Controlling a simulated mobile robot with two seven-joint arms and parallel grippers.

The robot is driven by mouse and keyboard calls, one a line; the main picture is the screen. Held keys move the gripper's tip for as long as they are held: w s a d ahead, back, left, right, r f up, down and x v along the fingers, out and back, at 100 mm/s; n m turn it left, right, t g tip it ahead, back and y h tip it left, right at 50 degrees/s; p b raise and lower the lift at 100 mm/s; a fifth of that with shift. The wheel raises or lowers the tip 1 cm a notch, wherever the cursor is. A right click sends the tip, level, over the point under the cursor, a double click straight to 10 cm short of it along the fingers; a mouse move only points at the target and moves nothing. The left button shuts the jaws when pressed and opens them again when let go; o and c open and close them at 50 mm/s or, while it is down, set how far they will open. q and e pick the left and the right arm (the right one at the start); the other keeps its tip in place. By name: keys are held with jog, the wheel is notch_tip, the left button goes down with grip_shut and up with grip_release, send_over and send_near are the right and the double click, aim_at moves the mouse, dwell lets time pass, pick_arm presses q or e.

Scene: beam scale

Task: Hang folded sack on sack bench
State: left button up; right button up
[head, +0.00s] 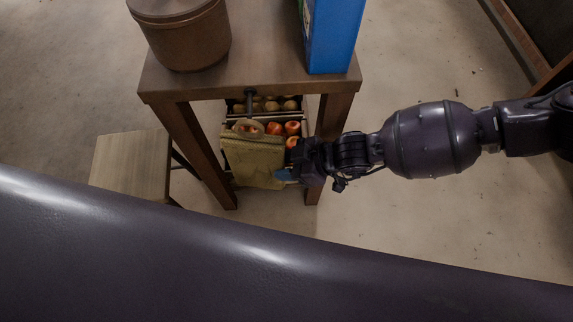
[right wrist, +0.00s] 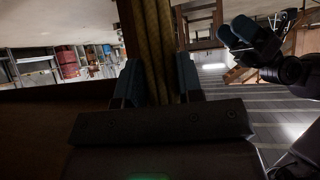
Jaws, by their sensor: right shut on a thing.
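The folded sack (head: 254,160), tan-yellow cloth with a pale ring-like loop at its top, hangs upright below the front edge of the dark wooden bench (head: 255,85). A dark hook (head: 249,101) sticks down from that edge just above the loop; I cannot tell whether they touch. My right gripper (head: 287,174) is shut on the sack's lower right edge. In the right wrist view the yellowish cloth (right wrist: 160,45) runs between the fingers (right wrist: 160,85). My left gripper (right wrist: 252,38) shows at the upper right there; its opening is unclear.
A round brown lidded pot (head: 182,38) and a blue box (head: 333,35) stand on the bench. Behind the sack, crates hold red apples (head: 291,128) and pale round produce (head: 272,105). A low wooden stool (head: 130,165) stands at left. Bare floor lies to the right.

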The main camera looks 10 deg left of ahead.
pick_arm(q)
jog(key=shift+s+f+g+b, duration=0.15)
jog(key=shift+s+f+b, duration=0.25)
jog(key=shift+f+b, duration=0.25)
jog(key=shift+s+f+g+b, duration=0.15)
jog(key=shift+s+f+b, duration=0.2)
jog(key=shift+f+b, duration=0.25)
pick_arm(e)
jog(key=shift+w+a+f, duration=0.1)
jog(key=shift+w+a, duration=0.15)
jog(key=shift+w, duration=0.55)
jog(key=shift+w+a+r, duration=0.1)
jog(key=shift+w+a, duration=0.1)
jog(key=shift+w, duration=0.55)
jog(key=shift+w+a+f, duration=0.1)
jog(key=shift+w+a, duration=0.15)
jog(key=shift+w, duration=0.55)
pick_arm(q)
jog(key=shift+d+f+b, duration=0.1)
jog(key=shift+d+b, duration=0.05)
jog(key=shift+b, duration=0.25)
pick_arm(e)
jog(key=shift+w+f, duration=0.1)
jog(key=shift+f, duration=0.8)
jog(key=o, duration=1.1)
